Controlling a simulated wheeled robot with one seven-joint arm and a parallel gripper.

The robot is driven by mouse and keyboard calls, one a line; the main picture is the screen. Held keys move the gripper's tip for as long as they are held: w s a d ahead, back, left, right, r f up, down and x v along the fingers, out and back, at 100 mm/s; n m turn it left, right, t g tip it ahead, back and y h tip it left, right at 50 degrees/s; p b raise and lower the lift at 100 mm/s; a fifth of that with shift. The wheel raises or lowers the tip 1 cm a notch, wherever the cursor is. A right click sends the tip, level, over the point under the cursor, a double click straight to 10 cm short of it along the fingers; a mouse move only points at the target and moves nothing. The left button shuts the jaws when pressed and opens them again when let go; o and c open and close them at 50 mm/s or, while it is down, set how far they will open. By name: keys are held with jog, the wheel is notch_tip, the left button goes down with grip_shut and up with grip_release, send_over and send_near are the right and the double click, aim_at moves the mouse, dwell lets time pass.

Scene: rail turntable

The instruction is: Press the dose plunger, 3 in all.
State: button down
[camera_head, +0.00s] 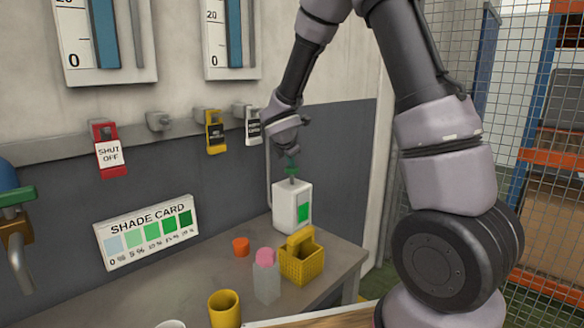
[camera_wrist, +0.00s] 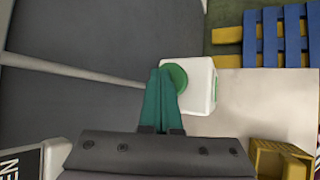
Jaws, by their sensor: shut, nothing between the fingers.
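The dose dispenser is a white box (camera_head: 285,213) with a green panel on its side, standing at the back of the bench. Its plunger, a round green knob (camera_head: 291,172) on a short grey stem, rises from the top. My gripper (camera_head: 290,160) points down right above the knob, fingers closed together and empty. In the wrist view the green fingers (camera_wrist: 159,72) overlap the left part of the green knob (camera_wrist: 178,76) over the white box (camera_wrist: 203,95). I cannot tell whether the fingertips touch the knob.
A yellow basket (camera_head: 300,265), a pink-capped bottle (camera_head: 266,280), an orange cap (camera_head: 241,247) and a yellow cup (camera_head: 224,310) stand on the bench (camera_head: 200,275). A shade card (camera_head: 148,233) hangs on the wall. Tags hang from a rail behind my gripper.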

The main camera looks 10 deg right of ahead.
aim_at(291, 169)
jog(key=shift+f, duration=0.8)
dwell(0.4)
jog(key=shift+r, duration=1.7)
jog(key=shift+r, duration=2.5)
